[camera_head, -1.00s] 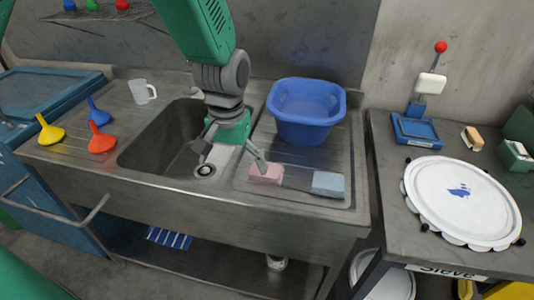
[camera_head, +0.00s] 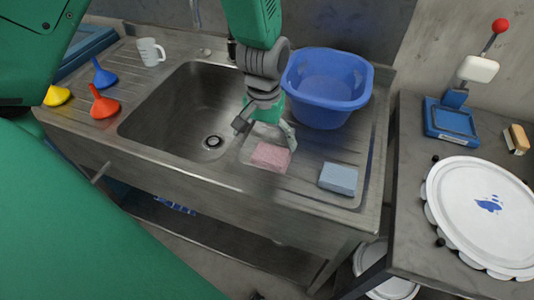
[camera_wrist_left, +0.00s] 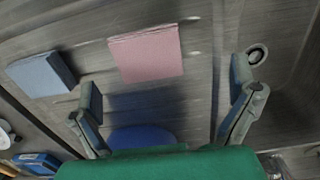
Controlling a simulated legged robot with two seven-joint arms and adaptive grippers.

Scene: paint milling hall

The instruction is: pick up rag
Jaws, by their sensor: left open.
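A folded pink rag (camera_head: 271,157) lies on the ribbed drainboard just right of the sink bowl. It also shows in the wrist view (camera_wrist_left: 146,54). A blue-grey folded rag or block (camera_head: 338,179) lies to its right, seen at the upper left of the wrist view (camera_wrist_left: 41,75). My left gripper (camera_head: 266,135) points down, open and empty, just behind the pink rag. In the wrist view its spread fingers (camera_wrist_left: 168,104) show the pink rag ahead of them, apart from both. My right gripper is not in view.
A blue basin (camera_head: 325,88) stands behind and right of the gripper. The sink bowl (camera_head: 190,105) is left, with funnels and a white mug (camera_head: 150,52) beyond it. A side table (camera_head: 410,235) holds a paint-marked white lid (camera_head: 488,207) and a blue lever device (camera_head: 450,121).

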